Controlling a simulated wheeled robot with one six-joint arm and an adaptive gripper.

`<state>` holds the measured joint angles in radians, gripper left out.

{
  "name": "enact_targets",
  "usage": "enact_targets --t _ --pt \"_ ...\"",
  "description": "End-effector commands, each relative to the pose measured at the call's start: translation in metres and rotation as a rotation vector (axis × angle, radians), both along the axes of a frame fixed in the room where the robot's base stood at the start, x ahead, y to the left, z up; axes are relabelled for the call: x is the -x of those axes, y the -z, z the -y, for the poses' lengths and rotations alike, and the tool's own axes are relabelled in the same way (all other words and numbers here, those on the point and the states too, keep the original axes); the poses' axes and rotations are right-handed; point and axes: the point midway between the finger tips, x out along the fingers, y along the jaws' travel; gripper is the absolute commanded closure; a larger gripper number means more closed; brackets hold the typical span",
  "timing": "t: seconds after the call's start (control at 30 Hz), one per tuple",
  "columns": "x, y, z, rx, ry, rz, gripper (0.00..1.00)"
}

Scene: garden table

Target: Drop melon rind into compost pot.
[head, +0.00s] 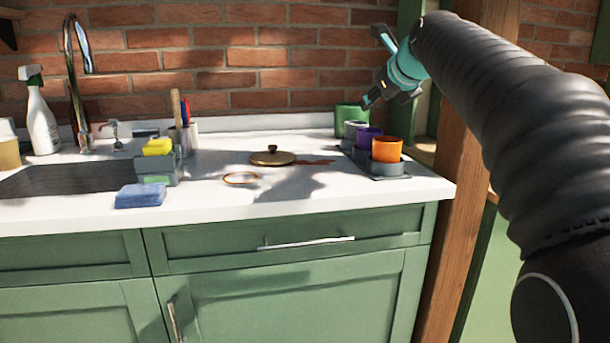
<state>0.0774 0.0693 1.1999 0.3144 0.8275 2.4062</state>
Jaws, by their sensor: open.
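My gripper (376,68) is open and empty, raised above the back right of the white counter, with its fingers spread to the left. Below it stands a green pot (351,120), partly hidden behind other cups; I cannot tell whether this is the compost pot. A round brownish lid (272,156) with a dark knob lies on the counter. A thin reddish-brown patch (318,161) lies to the right of the lid. A thin tan ring (241,178) lies nearer the front edge. I cannot make out which of these, if any, is the melon rind.
A grey tray (388,174) holds an orange cup (387,149) and a purple cup (368,137). A caddy (158,170) with a yellow sponge, a blue sponge (140,195), a sink (65,178) and a spray bottle (40,119) are left. A wooden post (460,170) stands right.

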Motion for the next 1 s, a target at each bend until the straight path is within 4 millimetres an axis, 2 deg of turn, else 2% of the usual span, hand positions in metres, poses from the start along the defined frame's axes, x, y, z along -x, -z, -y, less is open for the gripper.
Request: enact_targets --t 0.17,0.47,0.77,1.0 --pt "0.034 0.024 -0.002 0.22 -0.111 -0.02 0.49" --pt "0.128 0.099 -0.006 0.781 -0.482 -0.069 0.49" --pt "0.23 0.193 -0.006 1.302 -0.958 -0.094 0.49" --pt "0.313 0.278 -0.003 1.652 -1.404 -0.065 0.49"
